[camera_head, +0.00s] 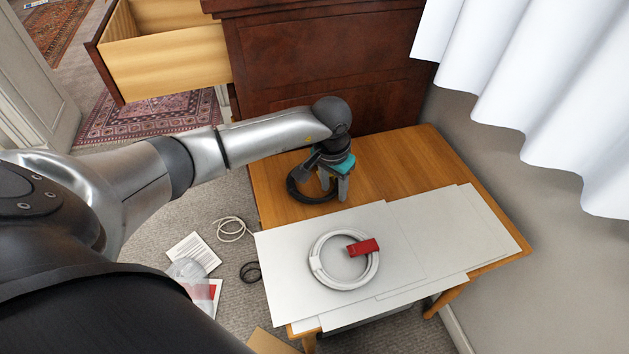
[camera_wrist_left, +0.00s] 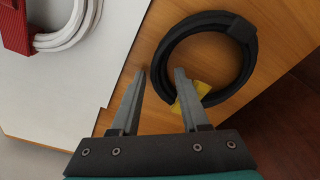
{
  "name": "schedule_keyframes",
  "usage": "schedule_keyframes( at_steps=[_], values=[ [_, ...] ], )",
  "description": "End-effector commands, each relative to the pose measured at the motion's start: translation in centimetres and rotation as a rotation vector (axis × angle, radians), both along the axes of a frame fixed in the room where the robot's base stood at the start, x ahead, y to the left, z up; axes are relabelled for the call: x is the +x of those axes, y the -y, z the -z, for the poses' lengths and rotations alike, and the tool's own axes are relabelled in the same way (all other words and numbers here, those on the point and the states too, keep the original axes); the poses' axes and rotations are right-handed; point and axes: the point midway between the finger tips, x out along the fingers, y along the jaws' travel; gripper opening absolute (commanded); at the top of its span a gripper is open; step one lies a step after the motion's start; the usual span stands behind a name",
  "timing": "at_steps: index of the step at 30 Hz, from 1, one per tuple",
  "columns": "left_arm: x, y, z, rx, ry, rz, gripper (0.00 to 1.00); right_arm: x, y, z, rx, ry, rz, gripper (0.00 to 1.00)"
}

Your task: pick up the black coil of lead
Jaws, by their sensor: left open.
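The black coil of lead (camera_head: 293,190) lies on the bare wood near the back left edge of the table (camera_head: 385,170). In the left wrist view the coil (camera_wrist_left: 246,50) is a thick ring with a yellow tag (camera_wrist_left: 200,92) at its lower edge. My left gripper (camera_head: 334,193) is open and empty, pointing down by the coil's right side in the head view. In the left wrist view my left gripper's fingertips (camera_wrist_left: 160,72) appear on either side of the ring's near band. Their height over the table is hard to tell. My right gripper is not in view.
A white coil (camera_head: 318,272) with a red tag (camera_head: 363,247) lies on white sheets (camera_head: 440,235) at the table's front. A dark cabinet (camera_head: 320,65) with an open drawer (camera_head: 165,65) stands behind. A pale cable (camera_head: 232,229) and a small dark cable (camera_head: 250,272) lie on the floor.

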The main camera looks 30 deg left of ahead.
Motion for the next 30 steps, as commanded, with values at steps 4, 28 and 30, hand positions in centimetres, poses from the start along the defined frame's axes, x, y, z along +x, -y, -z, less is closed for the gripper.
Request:
schedule_keyframes(
  at_steps=[4, 28, 30],
  values=[
    [-0.01, 0.02, -0.02, -0.001, 0.0, 0.0, 0.36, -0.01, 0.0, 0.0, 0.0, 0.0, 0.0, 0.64],
    [-0.01, -0.03, -0.04, 0.0, 0.0, -0.002, 0.0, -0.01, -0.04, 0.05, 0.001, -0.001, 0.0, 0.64],
    [-0.02, -0.03, -0.04, 0.0, -0.001, -0.002, 0.0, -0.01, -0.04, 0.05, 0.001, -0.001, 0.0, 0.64]
  ],
)
